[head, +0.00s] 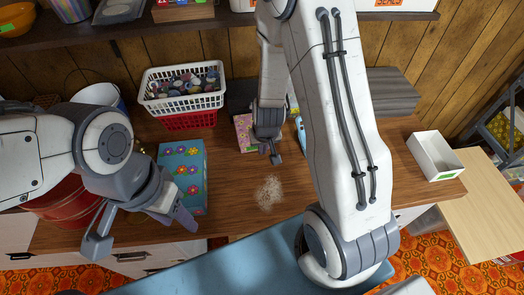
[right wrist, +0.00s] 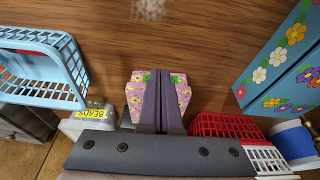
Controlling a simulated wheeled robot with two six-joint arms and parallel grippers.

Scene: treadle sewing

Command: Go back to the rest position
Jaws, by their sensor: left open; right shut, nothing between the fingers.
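My left gripper (head: 140,232) is open and empty at the lower left of the head view, in front of the blue flowered box (head: 183,170). My right gripper (head: 274,157) points down over the wooden worktop (head: 230,222), near its middle. In the right wrist view its two dark fingers (right wrist: 151,75) are together with nothing between them. A pink patterned item (head: 242,132) is beside the right gripper; in the right wrist view it shows behind the fingers (right wrist: 133,95), partly hidden. I cannot tell whether they touch.
A pale tangled heap (head: 269,192) lies on the worktop. A white basket (head: 152,103) of small round things sits over a red basket (head: 190,120). A white open tray (head: 434,155) stands at the right. A shelf (head: 130,25) crosses the back. The worktop's front middle is fairly clear.

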